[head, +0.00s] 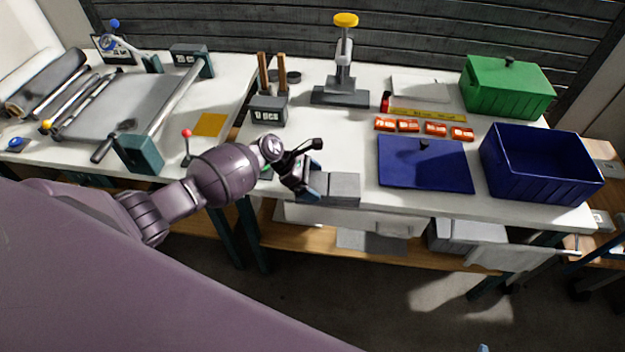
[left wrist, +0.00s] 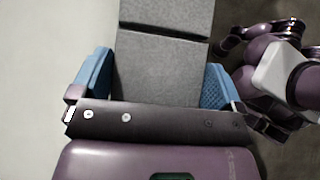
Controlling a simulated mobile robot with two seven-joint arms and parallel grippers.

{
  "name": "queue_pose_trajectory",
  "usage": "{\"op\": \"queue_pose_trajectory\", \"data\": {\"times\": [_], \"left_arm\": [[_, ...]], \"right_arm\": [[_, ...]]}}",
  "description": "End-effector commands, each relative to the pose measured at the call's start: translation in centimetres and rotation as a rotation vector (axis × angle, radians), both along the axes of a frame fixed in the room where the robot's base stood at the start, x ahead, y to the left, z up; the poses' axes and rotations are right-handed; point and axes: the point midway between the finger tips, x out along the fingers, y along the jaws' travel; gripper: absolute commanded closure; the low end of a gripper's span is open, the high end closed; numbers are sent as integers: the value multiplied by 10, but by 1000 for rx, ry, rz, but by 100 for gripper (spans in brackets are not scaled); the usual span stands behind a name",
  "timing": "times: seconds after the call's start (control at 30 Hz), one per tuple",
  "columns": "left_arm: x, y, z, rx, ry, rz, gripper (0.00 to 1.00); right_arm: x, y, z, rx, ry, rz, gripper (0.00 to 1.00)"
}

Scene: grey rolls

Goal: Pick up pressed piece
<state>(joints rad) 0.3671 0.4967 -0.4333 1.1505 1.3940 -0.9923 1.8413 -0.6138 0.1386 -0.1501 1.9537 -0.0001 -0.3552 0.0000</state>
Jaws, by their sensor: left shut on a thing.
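My left gripper (head: 308,190) is at the front edge of the middle table. In the left wrist view my left gripper (left wrist: 155,85) has its blue fingers on both sides of a grey block (left wrist: 155,68) and is shut on it. A second grey block (left wrist: 165,14) lies in line beyond it, past a dark seam. In the head view the grey blocks (head: 345,188) lie at the table edge, the nearer one partly hidden by the gripper. I cannot tell which is the pressed piece.
A press with a yellow knob (head: 346,20) stands at the back. A blue lid (head: 425,170), orange pieces (head: 408,125), an open blue bin (head: 540,175) and a green box (head: 507,88) are to the right. A roller bench (head: 130,105) is left. A shelf (head: 300,238) is below.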

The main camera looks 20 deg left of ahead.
Motion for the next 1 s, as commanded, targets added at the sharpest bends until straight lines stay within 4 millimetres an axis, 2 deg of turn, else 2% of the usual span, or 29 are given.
{"op": "queue_pose_trajectory", "data": {"times": [0.1, 0.43, 1.0], "left_arm": [[-1, 0, -1, 0, 2, 0, 0], [-2, 6, 5, 1, 0, 0, 0], [-24, 65, 68, 1, 1, 1, 0]], "right_arm": [[0, 0, 1, 0, -2, 0, 57], [2, 0, 6, 0, -10, 1, 57], [-2, -1, 1, -2, 4, 1, 57]]}}
